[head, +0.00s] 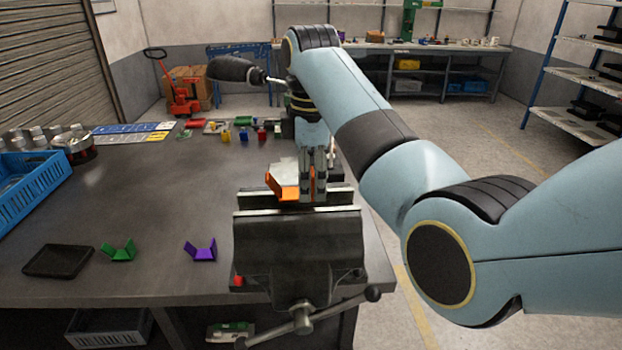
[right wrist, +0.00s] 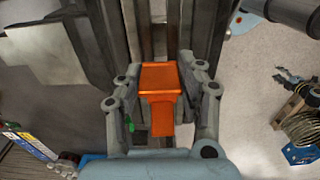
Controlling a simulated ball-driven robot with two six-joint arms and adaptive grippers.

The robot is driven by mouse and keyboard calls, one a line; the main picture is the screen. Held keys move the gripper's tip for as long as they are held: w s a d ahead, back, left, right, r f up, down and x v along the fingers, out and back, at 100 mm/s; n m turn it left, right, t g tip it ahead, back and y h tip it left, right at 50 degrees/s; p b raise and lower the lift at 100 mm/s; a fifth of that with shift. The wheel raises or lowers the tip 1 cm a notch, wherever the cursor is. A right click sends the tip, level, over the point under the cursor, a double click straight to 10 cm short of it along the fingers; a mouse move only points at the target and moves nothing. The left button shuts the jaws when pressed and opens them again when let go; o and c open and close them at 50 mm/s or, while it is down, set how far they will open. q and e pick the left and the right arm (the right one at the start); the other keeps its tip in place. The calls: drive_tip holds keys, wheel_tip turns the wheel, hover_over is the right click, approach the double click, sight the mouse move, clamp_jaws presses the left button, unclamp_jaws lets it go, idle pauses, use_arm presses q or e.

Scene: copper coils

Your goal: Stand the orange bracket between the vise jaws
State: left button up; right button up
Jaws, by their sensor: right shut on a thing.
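The orange bracket (head: 281,190) is held in my right gripper (head: 313,185), just above and behind the top of the dark vise (head: 298,245). In the right wrist view the orange bracket (right wrist: 160,85) lies between the two fingers of my right gripper (right wrist: 162,85), which is shut on it. Its wide plate is at the top and a narrower part comes toward the camera. The vise jaws (right wrist: 206,30) run lengthwise beneath it, with a gap between them. Whether the bracket touches the jaws I cannot tell. My left gripper is not in view.
A green bracket (head: 118,250), a purple bracket (head: 201,250) and a black tray (head: 59,261) lie on the workbench (head: 150,210) to the left. A blue crate (head: 30,185) stands at the left edge. Small coloured parts lie at the back. The bench's middle is clear.

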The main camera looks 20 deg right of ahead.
drive_tip(key=shift+f, duration=0.25)
drive_tip(key=shift+f, duration=0.35)
drive_tip(key=shift+f, duration=0.4)
